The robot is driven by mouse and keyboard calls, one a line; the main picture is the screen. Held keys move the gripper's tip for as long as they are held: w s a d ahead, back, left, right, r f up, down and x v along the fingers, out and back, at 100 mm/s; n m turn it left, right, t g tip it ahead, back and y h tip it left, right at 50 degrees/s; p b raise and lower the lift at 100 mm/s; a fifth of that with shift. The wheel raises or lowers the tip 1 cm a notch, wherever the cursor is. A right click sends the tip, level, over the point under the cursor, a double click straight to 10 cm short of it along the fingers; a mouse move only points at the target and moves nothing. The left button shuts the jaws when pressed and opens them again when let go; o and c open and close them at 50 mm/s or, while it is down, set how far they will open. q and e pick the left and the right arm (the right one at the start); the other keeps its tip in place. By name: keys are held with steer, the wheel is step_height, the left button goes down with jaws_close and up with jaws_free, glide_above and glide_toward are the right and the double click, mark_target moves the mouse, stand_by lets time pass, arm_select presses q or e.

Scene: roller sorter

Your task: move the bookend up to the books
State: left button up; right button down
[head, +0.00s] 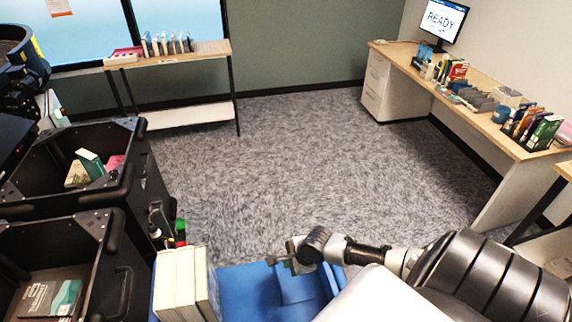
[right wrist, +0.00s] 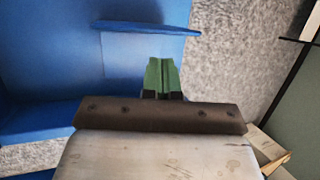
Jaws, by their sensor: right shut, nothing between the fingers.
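The books (head: 178,285) are a row of thick cream volumes standing upright at the left end of a blue surface (head: 240,285). The blue bookend (head: 295,284) stands to their right, with bare blue surface between. Its upright plate and top edge (right wrist: 148,27) show in the right wrist view. My right gripper (head: 290,262) is at the bookend's far side in the head view. In the wrist view its green fingertips (right wrist: 162,75) are together and empty, in front of the plate; I cannot tell whether they touch it. My left gripper is not in view.
Two black bins (head: 138,165) (head: 112,262) with books inside stand left of the blue surface. A small red and green item (head: 180,232) is behind the cream books. Carpet (head: 270,160) is clear beyond. A desk (head: 480,118) and a shelf (head: 180,57) stand farther off.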

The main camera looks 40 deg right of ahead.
step_height(320, 180, down, 10)
steer(key=b, duration=0.8)
steer(key=shift+r, duration=0.15)
steer(key=shift+f+b, duration=0.25)
steer(key=shift+b, duration=0.25)
arm_select(q)
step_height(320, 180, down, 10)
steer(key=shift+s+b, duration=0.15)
steer(key=shift+b, duration=0.2)
arm_select(e)
steer(key=shift+w+f, duration=0.1)
steer(key=shift+f, duration=0.2)
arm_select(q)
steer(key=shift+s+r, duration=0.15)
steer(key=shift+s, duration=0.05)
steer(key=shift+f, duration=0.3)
arm_select(e)
steer(key=shift+f, duration=0.45)
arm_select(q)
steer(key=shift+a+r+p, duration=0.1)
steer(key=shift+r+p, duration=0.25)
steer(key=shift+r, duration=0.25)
arm_select(e)
steer(key=shift+r, duration=0.2)
